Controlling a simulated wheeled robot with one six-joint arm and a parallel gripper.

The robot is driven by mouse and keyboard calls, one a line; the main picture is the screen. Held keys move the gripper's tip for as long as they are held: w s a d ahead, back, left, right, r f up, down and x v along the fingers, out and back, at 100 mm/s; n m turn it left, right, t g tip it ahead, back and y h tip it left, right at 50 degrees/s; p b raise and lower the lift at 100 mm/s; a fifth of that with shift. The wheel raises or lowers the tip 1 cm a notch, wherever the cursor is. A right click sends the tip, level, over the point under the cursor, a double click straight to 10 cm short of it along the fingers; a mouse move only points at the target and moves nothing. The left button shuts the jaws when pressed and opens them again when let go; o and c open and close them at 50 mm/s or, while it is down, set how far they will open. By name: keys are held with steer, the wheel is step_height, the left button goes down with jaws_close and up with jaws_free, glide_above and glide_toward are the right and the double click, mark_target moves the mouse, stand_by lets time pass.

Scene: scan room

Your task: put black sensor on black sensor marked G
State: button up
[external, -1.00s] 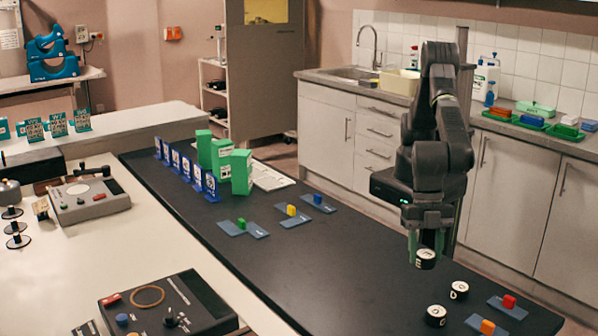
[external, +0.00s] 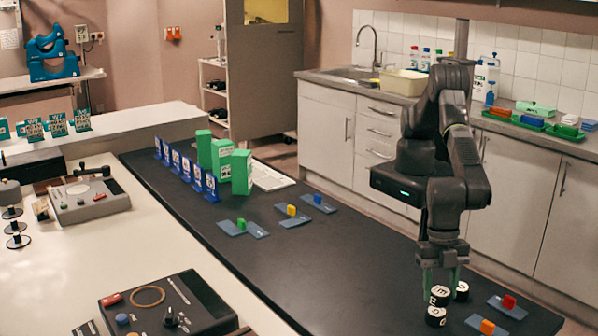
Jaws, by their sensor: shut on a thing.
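My gripper (external: 440,284) is low over the near end of the dark bench, its green fingers shut on a small black sensor with a white top (external: 439,295). The lettering on this sensor is too small to read surely. A second black sensor (external: 436,317) stands on the bench directly below it in the picture; its top is mostly covered, so its mark cannot be read. I cannot tell whether the two touch. A third black sensor (external: 462,291) stands just right of and behind the held one, partly hidden by a finger.
Blue plates with a red block (external: 509,301) and an orange block (external: 487,327) lie right of the sensors. More plates with a yellow block (external: 291,210), a blue block and a green block lie farther back. The bench middle is clear.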

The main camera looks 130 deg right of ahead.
steer(key=shift+f, duration=1.2)
steer(key=shift+f, duration=0.25)
steer(key=o, duration=1)
steer(key=shift+r, duration=0.1)
steer(key=shift+o, duration=0.2)
steer(key=b+v, duration=0.1)
steer(key=v, duration=1.1)
steer(key=shift+r+b, duration=0.2)
steer(key=shift+b, duration=0.2)
steer(key=shift+w, duration=0.1)
